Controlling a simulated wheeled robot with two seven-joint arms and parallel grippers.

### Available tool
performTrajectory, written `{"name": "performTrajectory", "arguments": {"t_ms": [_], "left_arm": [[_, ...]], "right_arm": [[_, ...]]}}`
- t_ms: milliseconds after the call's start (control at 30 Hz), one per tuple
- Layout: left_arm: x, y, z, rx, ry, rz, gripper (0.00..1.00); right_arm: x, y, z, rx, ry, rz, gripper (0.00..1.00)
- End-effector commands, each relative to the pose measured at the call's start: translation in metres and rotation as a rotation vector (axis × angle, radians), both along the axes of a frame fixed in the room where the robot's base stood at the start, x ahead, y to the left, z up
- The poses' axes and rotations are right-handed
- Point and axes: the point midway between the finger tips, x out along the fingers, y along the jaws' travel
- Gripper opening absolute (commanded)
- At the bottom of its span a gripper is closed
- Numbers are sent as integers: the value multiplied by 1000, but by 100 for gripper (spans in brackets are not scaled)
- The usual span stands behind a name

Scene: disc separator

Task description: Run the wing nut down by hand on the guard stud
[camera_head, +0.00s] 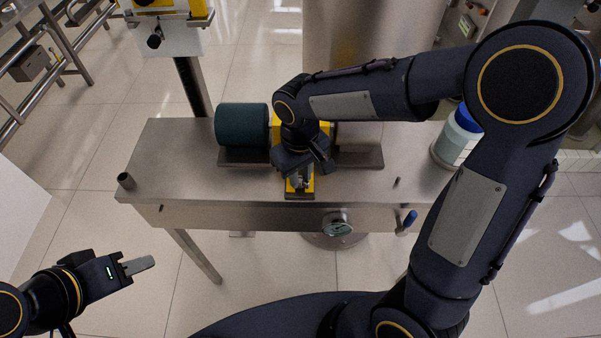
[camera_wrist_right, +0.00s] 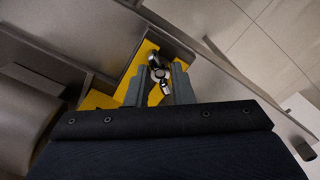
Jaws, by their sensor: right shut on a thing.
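The metal wing nut (camera_wrist_right: 161,76) shows in the right wrist view, on the stud at the yellow guard (camera_wrist_right: 144,58). My right gripper (camera_wrist_right: 158,84) has a finger on each side of the wing nut and is shut on it. In the head view my right gripper (camera_head: 299,181) points down at the yellow guard (camera_head: 307,187) near the table's front edge; the wing nut is hard to make out there. The stud is mostly hidden under the nut. My left gripper (camera_head: 140,265) is away from the table at the lower left; its finger gap cannot be made out.
The guard stands on a steel table (camera_head: 180,165). A dark green motor (camera_head: 241,125) sits left of the guard, and a white jar with a blue lid (camera_head: 458,136) at the right end. A gauge (camera_head: 336,224) and a blue-handled valve (camera_head: 408,220) are at the front.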

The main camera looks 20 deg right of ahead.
Motion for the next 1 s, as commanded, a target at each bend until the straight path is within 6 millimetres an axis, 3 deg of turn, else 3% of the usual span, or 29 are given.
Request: {"name": "performTrajectory", "arguments": {"t_ms": [133,367,667,900,1000], "left_arm": [[0,0,0,0,0,0,36],[0,0,-5,0,0,0,36],[0,0,-5,0,0,0,36],[0,0,-8,0,0,0,36],[0,0,-8,0,0,0,36]], "right_arm": [[4,1,4,4,-14,-20,0],[4,1,4,6,-14,-263,0],[4,1,4,5,-13,-294,0],[3,1,4,4,-12,-542,0],[3,2,4,4,-11,-562,0]]}}
